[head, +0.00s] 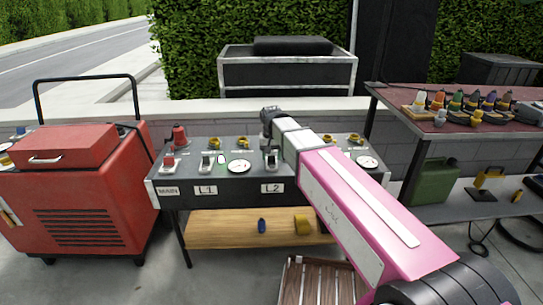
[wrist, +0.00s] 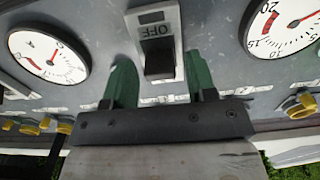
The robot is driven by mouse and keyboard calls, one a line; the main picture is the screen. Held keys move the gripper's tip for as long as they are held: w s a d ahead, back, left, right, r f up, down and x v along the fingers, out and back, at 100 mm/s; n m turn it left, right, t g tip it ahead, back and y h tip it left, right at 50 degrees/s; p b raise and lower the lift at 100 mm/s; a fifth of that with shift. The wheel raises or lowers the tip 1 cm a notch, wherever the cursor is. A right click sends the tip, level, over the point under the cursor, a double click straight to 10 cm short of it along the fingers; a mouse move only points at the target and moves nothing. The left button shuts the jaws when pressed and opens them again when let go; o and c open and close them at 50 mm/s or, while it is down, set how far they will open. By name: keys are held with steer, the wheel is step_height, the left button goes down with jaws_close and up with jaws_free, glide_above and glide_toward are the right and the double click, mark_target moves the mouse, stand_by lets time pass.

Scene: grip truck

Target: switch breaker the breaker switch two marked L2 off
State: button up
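The panel (head: 225,190) carries the labels MAIN, L1 and L2 on its front edge. The L2 breaker switch (head: 271,160) stands above the L2 label (head: 272,188), close to my arm. In the head view my arm hides the fingers.
The L1 switch (head: 207,162) and a round gauge (head: 239,166) are left of L2. Another gauge (head: 367,162) is at the right. A red generator (head: 75,190) stands left, and a table with coloured plugs (head: 385,95) stands right. A wooden crate (head: 318,282) is below.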

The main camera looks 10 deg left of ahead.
steer(key=c, duration=0.7)
steer(key=shift+o, duration=0.2)
steer(key=shift+s+d+t, duration=0.15)
steer(key=shift+s+t, duration=0.4)
steer(key=shift+t, duration=0.15)
steer(key=shift+s+d+f+t+y, duration=0.1)
steer(key=shift+s+t+y, duration=0.2)
steer(key=shift+t, duration=1)
steer(key=o, duration=0.9)
